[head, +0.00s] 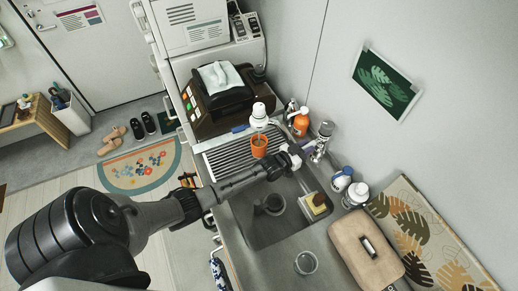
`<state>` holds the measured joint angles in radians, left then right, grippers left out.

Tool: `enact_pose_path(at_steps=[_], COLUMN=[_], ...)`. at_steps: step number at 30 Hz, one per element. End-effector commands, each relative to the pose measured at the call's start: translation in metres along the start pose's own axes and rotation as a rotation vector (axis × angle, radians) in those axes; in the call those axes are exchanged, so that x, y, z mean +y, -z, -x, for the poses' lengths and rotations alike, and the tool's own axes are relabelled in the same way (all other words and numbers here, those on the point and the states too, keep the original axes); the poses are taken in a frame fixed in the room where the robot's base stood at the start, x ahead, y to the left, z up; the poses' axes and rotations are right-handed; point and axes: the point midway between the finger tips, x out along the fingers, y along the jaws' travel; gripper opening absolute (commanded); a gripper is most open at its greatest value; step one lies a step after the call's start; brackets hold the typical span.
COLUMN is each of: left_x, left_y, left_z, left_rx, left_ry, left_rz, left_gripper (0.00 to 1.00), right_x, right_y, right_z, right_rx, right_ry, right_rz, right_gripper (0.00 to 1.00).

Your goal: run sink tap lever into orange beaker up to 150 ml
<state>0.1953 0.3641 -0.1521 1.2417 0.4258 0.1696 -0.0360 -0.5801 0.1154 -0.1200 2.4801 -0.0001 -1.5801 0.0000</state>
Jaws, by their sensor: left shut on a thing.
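The orange beaker (259,146) stands upright on the ribbed drainer (228,156), left of the sink. Its fill level and any markings are too small to read. The metal sink tap (322,140) stands at the back edge of the sink. My left gripper (297,151) reaches across the sink and is shut at the tap, apparently on its lever, which the fingers mostly hide. It is to the right of the beaker and apart from it. I cannot tell whether water runs. My right gripper is out of view.
A white bottle (259,116) stands just behind the beaker. A clear glass (306,262) and brown case (366,250) are on the front counter.

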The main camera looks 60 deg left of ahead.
Motion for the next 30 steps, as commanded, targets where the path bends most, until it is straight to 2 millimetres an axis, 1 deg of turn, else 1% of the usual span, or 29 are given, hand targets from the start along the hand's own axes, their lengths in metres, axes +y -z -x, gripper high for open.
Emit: enact_pose_path(at_steps=[1, 15, 17, 30], left_x=[-0.002, -0.011, -0.01, -0.01], left_y=[0.004, 0.004, 0.007, 0.007], left_z=[-0.003, -0.004, -0.004, -0.004], left_rx=[0.016, 0.018, 0.017, 0.017], left_ry=[-0.011, -0.134, -0.131, -0.129], left_rz=[-0.004, -0.005, 0.0, 0.0], left_gripper=[0.05, 0.06, 0.05, 0.05], right_x=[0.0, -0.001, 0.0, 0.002], right_y=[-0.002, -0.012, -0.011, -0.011], right_z=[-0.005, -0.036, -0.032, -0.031], right_rx=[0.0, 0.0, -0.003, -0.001], right_ry=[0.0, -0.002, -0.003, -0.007], right_rz=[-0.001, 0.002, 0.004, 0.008], right_gripper=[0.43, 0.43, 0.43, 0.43])
